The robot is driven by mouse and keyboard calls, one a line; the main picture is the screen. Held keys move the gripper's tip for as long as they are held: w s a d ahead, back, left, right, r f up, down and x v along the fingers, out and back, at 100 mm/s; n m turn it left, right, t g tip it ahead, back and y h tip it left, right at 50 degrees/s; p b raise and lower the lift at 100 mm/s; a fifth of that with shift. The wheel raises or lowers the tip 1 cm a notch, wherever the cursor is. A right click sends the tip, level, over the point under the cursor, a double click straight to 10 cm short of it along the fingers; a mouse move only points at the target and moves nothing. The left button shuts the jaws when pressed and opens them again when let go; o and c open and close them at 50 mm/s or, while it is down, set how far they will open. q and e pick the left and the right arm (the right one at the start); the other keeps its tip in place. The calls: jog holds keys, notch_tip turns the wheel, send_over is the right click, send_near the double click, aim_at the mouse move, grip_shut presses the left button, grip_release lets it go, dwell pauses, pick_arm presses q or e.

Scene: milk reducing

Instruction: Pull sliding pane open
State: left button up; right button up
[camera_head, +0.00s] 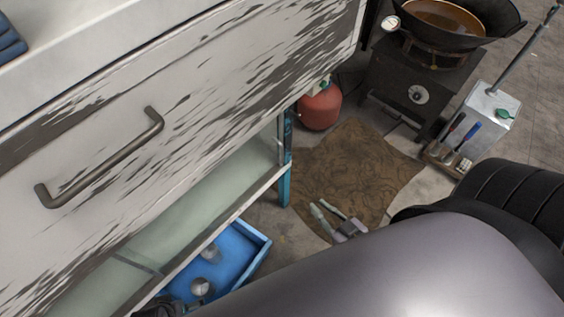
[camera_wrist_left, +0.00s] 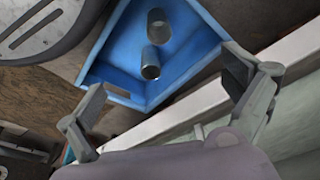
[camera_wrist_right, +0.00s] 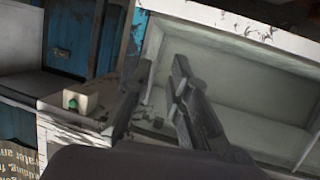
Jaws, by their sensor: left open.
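The pale green glass pane (camera_head: 190,220) lies under the white, paint-worn cabinet front, with a dark edge crossing its lower part. I cannot tell which part of it slides. My right gripper (camera_head: 319,206) is well to the right of the pane, over the brown mat; its fingers stand a little apart with nothing between them. They also show in the right wrist view (camera_wrist_right: 162,62). My left gripper (camera_wrist_left: 165,80) is open and empty in the left wrist view, with a pale ledge and greenish surface (camera_wrist_left: 295,75) by its right finger. No contact with the pane shows.
A blue tray (camera_head: 262,243) with metal cups sits below the pane. A dark bar handle (camera_head: 100,160) is on the cabinet front. A red gas bottle (camera_head: 320,108), black stove (camera_head: 400,85) and white canister (camera_head: 485,120) stand beyond the brown mat (camera_head: 360,165).

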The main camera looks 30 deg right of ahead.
aim_at(282, 161)
notch_tip(282, 161, up, 5)
jog(key=w+t+b, duration=0.1)
jog(key=t+b, duration=0.2)
jog(key=b, duration=0.1)
pick_arm(q)
jog(key=w+b+v, duration=0.2)
jog(key=v, duration=0.7)
jog(key=shift+w+r+t, duration=0.25)
jog(key=shift+r+t, duration=0.15)
pick_arm(e)
jog(key=shift+y, duration=0.4)
jog(key=shift+w+a+r, duration=0.1)
jog(key=shift+w+a, duration=0.4)
jog(key=shift+w, duration=2.4)
jog(key=shift+w+a+r, duration=0.15)
jog(key=shift+w+a, duration=0.4)
jog(key=shift+w, duration=2.4)
jog(key=shift+w+a+r, duration=0.1)
jog(key=shift+w+a, duration=0.4)
jog(key=shift+w, duration=2.4)
jog(key=shift+c, duration=0.4)
grip_shut()
